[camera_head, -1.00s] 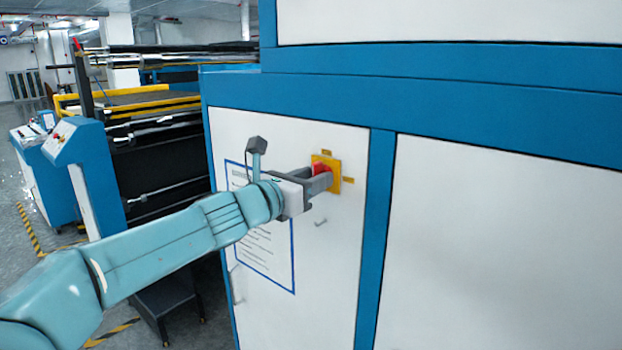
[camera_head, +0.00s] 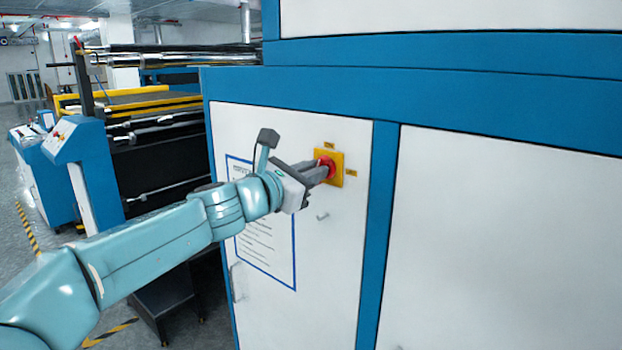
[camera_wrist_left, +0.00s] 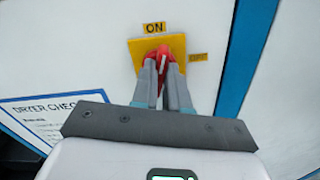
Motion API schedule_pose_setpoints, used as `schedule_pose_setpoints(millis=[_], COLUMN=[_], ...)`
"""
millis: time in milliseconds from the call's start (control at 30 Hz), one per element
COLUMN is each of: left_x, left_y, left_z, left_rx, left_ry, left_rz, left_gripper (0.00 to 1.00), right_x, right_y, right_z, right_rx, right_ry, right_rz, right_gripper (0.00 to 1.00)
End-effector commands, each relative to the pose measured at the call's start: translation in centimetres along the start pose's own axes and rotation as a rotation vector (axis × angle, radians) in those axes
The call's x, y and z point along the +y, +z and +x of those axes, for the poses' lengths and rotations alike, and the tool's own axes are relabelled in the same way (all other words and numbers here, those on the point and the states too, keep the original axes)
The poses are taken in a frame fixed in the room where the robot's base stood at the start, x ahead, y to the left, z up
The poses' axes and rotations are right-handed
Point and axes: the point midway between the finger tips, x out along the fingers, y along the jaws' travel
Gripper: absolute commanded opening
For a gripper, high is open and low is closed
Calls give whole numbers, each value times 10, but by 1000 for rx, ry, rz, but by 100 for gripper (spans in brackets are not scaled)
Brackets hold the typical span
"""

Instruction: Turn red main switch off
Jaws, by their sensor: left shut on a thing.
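The red main switch (camera_head: 327,165) sits on a yellow square plate (camera_head: 337,176) on the white cabinet door. In the left wrist view the red switch (camera_wrist_left: 172,46) is on the yellow plate (camera_wrist_left: 138,52), with an "ON" label (camera_wrist_left: 154,28) above it and another small label (camera_wrist_left: 198,57) to its right. My left gripper (camera_head: 318,170) is shut on the red switch's handle; its two fingers (camera_wrist_left: 163,75) lie on either side of it. The fingers hide part of the switch, and the handle looks tilted in the wrist view. My right gripper is not in view.
A blue-framed paper sheet (camera_head: 268,245) hangs on the door left of and below the switch. Roller machinery (camera_head: 155,140) and a blue control stand (camera_head: 85,170) stand to the left.

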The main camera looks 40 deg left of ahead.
Motion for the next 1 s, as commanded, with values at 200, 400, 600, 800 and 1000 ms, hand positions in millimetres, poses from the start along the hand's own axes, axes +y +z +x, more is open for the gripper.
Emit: schedule_pose_setpoints(millis=[200, 400, 600, 800, 1000], left_x=[-1, -2, -3, -4, -5], left_y=[1, 1, 1, 0, -1], left_z=[-1, -1, -1, -1, -1], left_rx=[-7, -7, -7, -6, -5], left_ry=[4, 5, 6, 7, 7], left_rz=[209, 400, 589, 778, 957], left_gripper=[0, 0, 0, 0, 0], right_x=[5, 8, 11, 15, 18], right_y=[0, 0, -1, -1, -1], right_z=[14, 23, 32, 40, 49], right_rx=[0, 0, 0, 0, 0], right_ry=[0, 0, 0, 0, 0], right_rz=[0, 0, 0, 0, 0], right_gripper=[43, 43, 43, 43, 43])
